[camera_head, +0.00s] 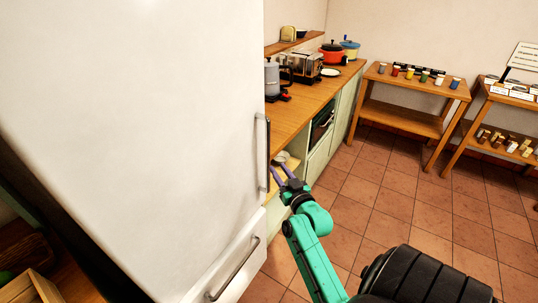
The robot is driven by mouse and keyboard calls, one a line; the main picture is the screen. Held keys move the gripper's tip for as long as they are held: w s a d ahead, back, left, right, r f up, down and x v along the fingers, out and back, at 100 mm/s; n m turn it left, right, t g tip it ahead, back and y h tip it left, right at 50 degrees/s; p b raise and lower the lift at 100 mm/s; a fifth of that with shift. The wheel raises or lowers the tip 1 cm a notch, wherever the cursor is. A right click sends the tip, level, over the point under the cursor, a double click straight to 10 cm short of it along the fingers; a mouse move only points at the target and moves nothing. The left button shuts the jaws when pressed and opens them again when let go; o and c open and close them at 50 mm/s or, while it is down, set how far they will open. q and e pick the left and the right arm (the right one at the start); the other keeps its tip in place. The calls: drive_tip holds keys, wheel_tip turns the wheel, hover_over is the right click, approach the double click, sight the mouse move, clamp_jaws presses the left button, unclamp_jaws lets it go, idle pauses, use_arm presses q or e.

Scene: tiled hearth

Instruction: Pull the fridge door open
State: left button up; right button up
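The white fridge door (140,120) fills the left of the view and looks shut. Its upright metal handle (257,155) runs along the door's right edge. My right gripper (281,170), with purple fingers on a teal arm, is just to the right of the handle's lower part. Its fingers look parted, with nothing seen between them. Whether a finger touches the handle is unclear. A lower fridge door (210,285) has its own slanted metal handle (234,270). My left gripper is not in view.
A wooden counter (300,112) with a toaster (304,64), a red pot (332,52) and a blue pot (350,47) runs behind the fridge. Wooden tables with small jars (410,85) stand at the back right. The tiled floor (400,200) is open. A wooden crate (30,288) is bottom left.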

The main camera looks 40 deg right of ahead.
sight(269, 156)
drive_tip(key=w, duration=0.1)
drive_tip(key=w+r, duration=0.1)
drive_tip(key=w, duration=0.1)
drive_tip(key=w+p, duration=0.1)
drive_tip(key=w, duration=0.1)
drive_tip(key=shift+w+d+r, duration=0.2)
drive_tip(key=shift+d+r, duration=0.1)
drive_tip(key=shift+d, duration=0.1)
drive_tip(key=shift+w+d+f, duration=0.2)
drive_tip(key=shift+w+d, duration=0.05)
drive_tip(key=shift+w, duration=0.35)
drive_tip(key=shift+w+d+f, duration=0.2)
drive_tip(key=shift+w+d, duration=0.05)
drive_tip(key=shift+w, duration=0.35)
drive_tip(key=shift+w+d+f, duration=0.15)
drive_tip(key=shift+w, duration=0.1)
drive_tip(key=shift+s, duration=0.2)
clamp_jaws()
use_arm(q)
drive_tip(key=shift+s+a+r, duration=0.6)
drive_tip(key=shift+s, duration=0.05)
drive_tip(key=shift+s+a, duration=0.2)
